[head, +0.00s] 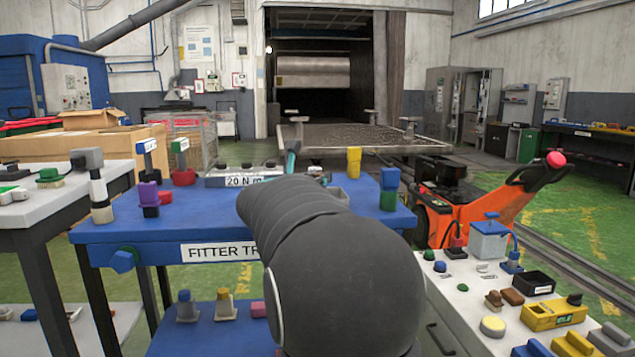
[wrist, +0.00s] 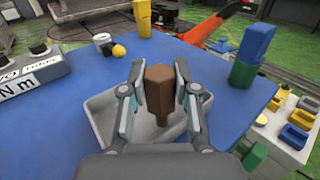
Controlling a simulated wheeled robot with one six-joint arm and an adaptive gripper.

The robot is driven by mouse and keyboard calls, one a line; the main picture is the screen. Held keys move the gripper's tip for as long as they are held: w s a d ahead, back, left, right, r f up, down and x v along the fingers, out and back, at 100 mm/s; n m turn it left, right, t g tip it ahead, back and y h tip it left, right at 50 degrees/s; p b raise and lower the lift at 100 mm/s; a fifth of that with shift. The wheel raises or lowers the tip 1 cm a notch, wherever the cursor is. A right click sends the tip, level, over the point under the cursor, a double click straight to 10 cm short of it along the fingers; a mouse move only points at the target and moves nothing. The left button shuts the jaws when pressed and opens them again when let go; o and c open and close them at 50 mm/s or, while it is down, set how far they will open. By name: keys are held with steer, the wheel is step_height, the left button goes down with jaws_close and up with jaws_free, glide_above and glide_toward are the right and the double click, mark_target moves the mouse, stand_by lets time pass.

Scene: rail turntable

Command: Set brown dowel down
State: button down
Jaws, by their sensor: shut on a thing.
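In the wrist view, my gripper (wrist: 159,68) is shut on a brown dowel (wrist: 159,92), which stands roughly upright between the two fingers. The dowel has a thicker upper part and a narrower lower end. Behind and below it is a shallow grey tray (wrist: 97,108) on the blue tabletop (wrist: 205,95). I cannot tell whether the dowel's lower end touches the tray. In the head view my dark arm hides the dowel and most of my gripper over the blue table (head: 205,232).
A blue block on a green one (wrist: 257,42) stands right of the tray, near the table edge. A yellow block (wrist: 144,18) stands farther back. The grey 20 N m unit (wrist: 28,75) is at left. Bare tabletop lies between the tray and the blue-green stack.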

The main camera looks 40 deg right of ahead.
steer(key=shift+f, duration=0.2)
steer(key=shift+f, duration=0.15)
steer(key=c, duration=0.9)
jaws_free()
steer(key=shift+o, duration=0.2)
steer(key=shift+r, duration=0.3)
steer(key=v, duration=1.2)
steer(key=shift+b, duration=0.35)
steer(key=shift+s+f, duration=0.1)
steer(key=shift+f, duration=0.1)
